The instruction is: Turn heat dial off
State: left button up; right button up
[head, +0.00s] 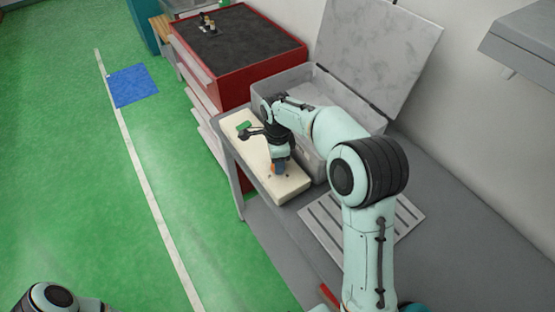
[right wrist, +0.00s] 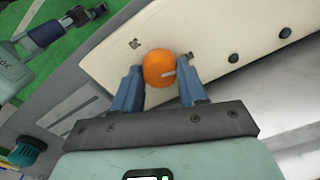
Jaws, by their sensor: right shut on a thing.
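The round orange dial (right wrist: 159,68) has a short pale mark on it and sits on a cream panel (right wrist: 225,28). My right gripper (right wrist: 160,80) has a blue finger on each side of the dial and is shut on it. In the head view the right gripper (head: 279,166) is low over the near end of the panel (head: 290,190), and it partly hides the dial. Part of my left arm shows at the bottom left of the head view. The left gripper (right wrist: 78,16) appears small at the top left of the right wrist view, apart from the panel.
A grey box with a raised lid (head: 385,40) stands behind the panel. A red cabinet (head: 275,68) with a dark top is beyond it. A slatted plate (head: 405,215) lies on the grey bench (head: 455,240) near my right arm. The green floor (head: 75,180) at left is open.

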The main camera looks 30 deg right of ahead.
dwell(0.4)
jog(key=o, duration=1.1)
jog(key=shift+c, duration=0.2)
pick_arm(q)
jog(key=shift+w+r+p, duration=0.9)
jog(key=shift+w+r, duration=0.25)
jog(key=shift+r, duration=0.1)
pick_arm(e)
notch_tip(320, 180, up, 13)
jog(key=shift+r, duration=0.2)
